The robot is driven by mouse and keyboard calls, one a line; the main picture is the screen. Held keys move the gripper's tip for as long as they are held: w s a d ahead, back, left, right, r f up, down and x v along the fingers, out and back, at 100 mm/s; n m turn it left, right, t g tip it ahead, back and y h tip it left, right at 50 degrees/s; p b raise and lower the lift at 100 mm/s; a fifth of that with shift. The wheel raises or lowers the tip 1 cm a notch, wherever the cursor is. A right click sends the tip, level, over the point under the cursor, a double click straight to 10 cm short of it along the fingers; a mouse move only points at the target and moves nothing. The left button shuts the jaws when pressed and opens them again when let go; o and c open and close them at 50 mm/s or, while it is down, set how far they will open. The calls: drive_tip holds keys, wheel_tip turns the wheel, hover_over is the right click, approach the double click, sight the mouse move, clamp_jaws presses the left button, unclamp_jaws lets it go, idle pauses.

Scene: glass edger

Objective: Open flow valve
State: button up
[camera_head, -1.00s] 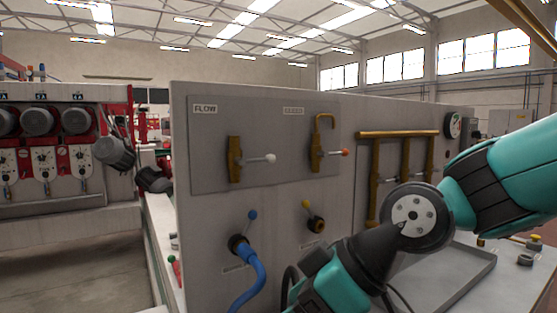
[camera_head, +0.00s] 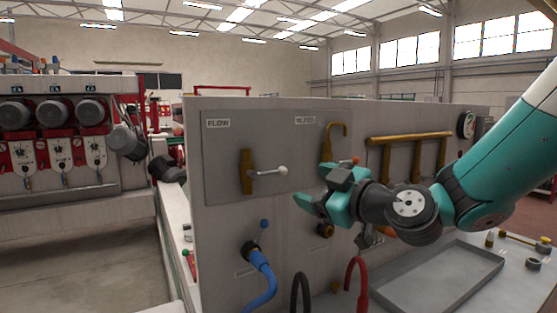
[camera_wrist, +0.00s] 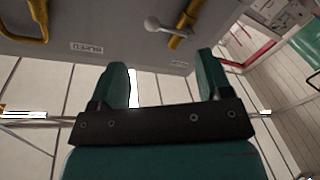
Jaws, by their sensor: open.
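The flow valve (camera_head: 247,172) is a brass body under the FLOW label (camera_head: 217,123) on the grey panel. Its lever, with a white ball end (camera_head: 283,170), points right, roughly level. My gripper (camera_head: 308,187) is open and empty, right of and slightly below the white ball, apart from it. In the wrist view the valve (camera_wrist: 184,25) and its white ball (camera_wrist: 152,23) lie beyond the open fingers (camera_wrist: 165,75), nearer the right finger. A second brass valve (camera_head: 326,160) with an orange ball is partly hidden behind my gripper.
A blue ball lever (camera_head: 264,224) and blue hose (camera_head: 262,272) sit below the flow valve. A red hose (camera_head: 352,280) and black hose stand below my gripper. A brass pipe frame (camera_head: 410,138) and a grey tray (camera_head: 440,275) are at right.

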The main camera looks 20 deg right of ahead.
sight(280, 174)
drive_tip(key=p+x, duration=0.2)
drive_tip(key=x, duration=0.3)
drive_tip(key=p+x, duration=0.3)
drive_tip(key=x, duration=0.2)
drive_tip(key=shift+s+r+p, duration=0.1)
drive_tip(key=shift+r+p, duration=0.15)
drive_tip(key=shift+p, duration=0.1)
drive_tip(key=shift+w+a+f, duration=0.15)
drive_tip(key=shift+w+a, duration=0.1)
drive_tip(key=shift+w, duration=0.35)
drive_tip(key=c, duration=1.3)
